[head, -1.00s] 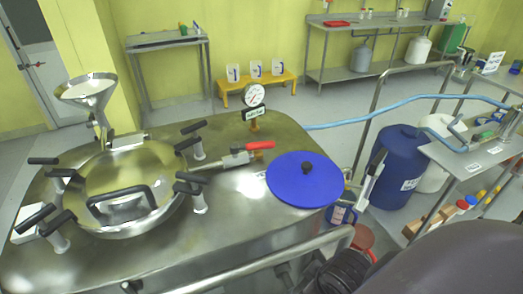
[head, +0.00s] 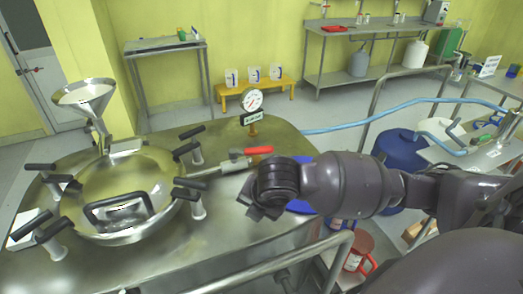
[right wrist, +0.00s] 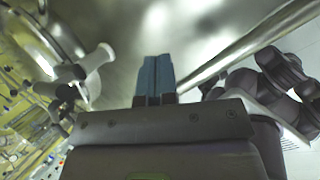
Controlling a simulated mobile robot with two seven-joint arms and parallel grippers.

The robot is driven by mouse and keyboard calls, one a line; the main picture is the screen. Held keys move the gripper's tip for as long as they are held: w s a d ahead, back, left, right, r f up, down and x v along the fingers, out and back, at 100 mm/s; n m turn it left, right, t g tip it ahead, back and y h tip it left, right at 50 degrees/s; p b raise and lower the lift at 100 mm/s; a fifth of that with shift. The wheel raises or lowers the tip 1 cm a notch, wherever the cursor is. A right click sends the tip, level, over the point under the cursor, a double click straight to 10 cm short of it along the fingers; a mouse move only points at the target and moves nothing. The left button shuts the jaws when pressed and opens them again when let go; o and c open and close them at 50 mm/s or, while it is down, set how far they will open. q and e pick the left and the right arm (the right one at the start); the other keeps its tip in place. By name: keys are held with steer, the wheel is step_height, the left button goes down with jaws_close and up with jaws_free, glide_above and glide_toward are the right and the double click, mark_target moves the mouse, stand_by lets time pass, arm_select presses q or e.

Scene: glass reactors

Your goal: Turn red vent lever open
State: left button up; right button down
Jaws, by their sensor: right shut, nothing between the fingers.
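The red vent lever (head: 258,150) sits on a steel valve (head: 238,160) on the reactor's top, to the right of the round hatch. It points right, roughly in line with the valve's pipe. My right gripper (head: 258,208) is over the steel top, nearer the camera than the lever and apart from it. In the right wrist view its fingers (right wrist: 155,72) are together and empty, with bare steel behind them. I cannot make out the lever in that view. My left gripper is not in view.
A pressure gauge (head: 252,101) stands just behind the lever. The hatch (head: 120,190) with several black clamp handles is to the left. My right arm mostly hides the blue disc (head: 300,207). A rail (head: 270,262) runs along the near edge.

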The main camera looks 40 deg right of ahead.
steer(key=w+d+r+n+h, duration=0.3)
steer(key=w+d+r+n, duration=0.4)
steer(key=d+r, duration=0.3)
steer(key=b, duration=0.2)
glide_toward(261, 150)
step_height(261, 150, down, 4)
steer(key=s, duration=0.2)
steer(key=shift+t, duration=0.4)
steer(key=w+f, duration=0.1)
steer(key=w+d+f+b, duration=0.1)
steer(key=w+f, duration=0.1)
steer(key=shift+w, duration=0.25)
steer(key=shift+w+d+f+b, duration=0.1)
steer(key=shift+w+d+b, duration=0.05)
steer(key=shift+w+b, duration=0.3)
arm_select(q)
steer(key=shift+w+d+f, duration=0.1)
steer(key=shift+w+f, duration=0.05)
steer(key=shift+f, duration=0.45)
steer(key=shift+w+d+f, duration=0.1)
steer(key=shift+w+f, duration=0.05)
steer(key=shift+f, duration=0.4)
